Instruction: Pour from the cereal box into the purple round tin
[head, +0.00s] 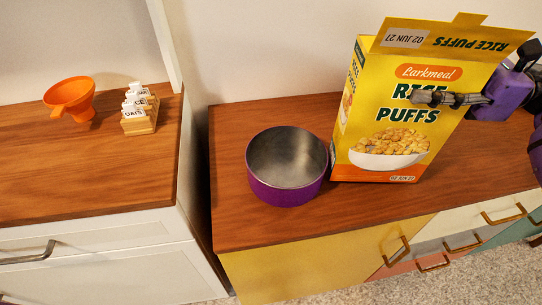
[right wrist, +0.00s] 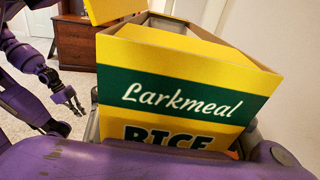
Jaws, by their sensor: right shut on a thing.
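The cereal box (head: 365,110) is yellow with "Rice Puffs" on its front. It is upright or nearly so on the wooden counter, its top flap raised. It also shows close up in the right wrist view (right wrist: 190,95), its top open and its contents not visible. The purple round tin (head: 287,193) stands just left of the box, open and empty inside. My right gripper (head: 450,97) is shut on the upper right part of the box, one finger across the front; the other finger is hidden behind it. My left gripper (right wrist: 70,100) shows small in the right wrist view, away from the box.
On the left counter (head: 60,185) are an orange funnel (head: 70,95) and a wooden holder with labelled white cards (head: 139,108). A dark gap separates the two counters. The counter (head: 235,225) in front of the tin is clear. Coloured drawers with brass handles are below.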

